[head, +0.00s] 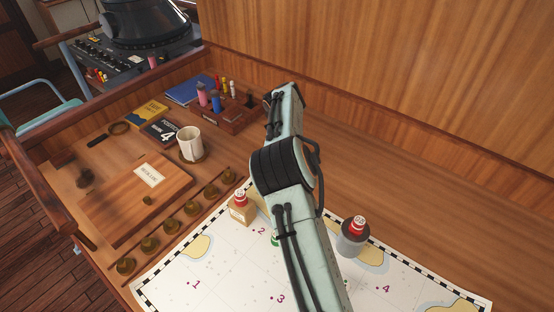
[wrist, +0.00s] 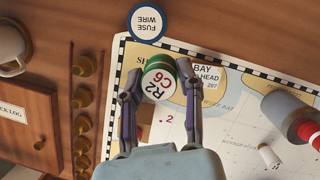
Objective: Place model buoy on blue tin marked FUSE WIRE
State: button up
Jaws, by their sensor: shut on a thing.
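The blue tin (wrist: 147,22) has a round white label reading FUSE WIRE. It stands just beyond the fingertips, apart from the held buoy, with nothing on its top. My arm appears to hide the tin in the head view.
A red-capped piece (head: 240,198) on a small box and a grey tin (head: 351,243) with a red-capped piece on it stand on the chart (head: 225,270). Brass weights (head: 168,228), a log box (head: 140,200) and a mug (head: 190,142) lie left.

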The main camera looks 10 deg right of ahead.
jog(key=w+f, duration=0.2)
jog(key=f, duration=0.1)
jog(key=w+f, duration=0.3)
jog(key=shift+w+f, duration=0.15)
jog(key=shift+w, duration=0.15)
jog(key=shift+f, duration=1.45)
jog(key=shift+f, duration=0.1)
jog(key=o, duration=0.8)
jog(key=shift+o, duration=0.2)
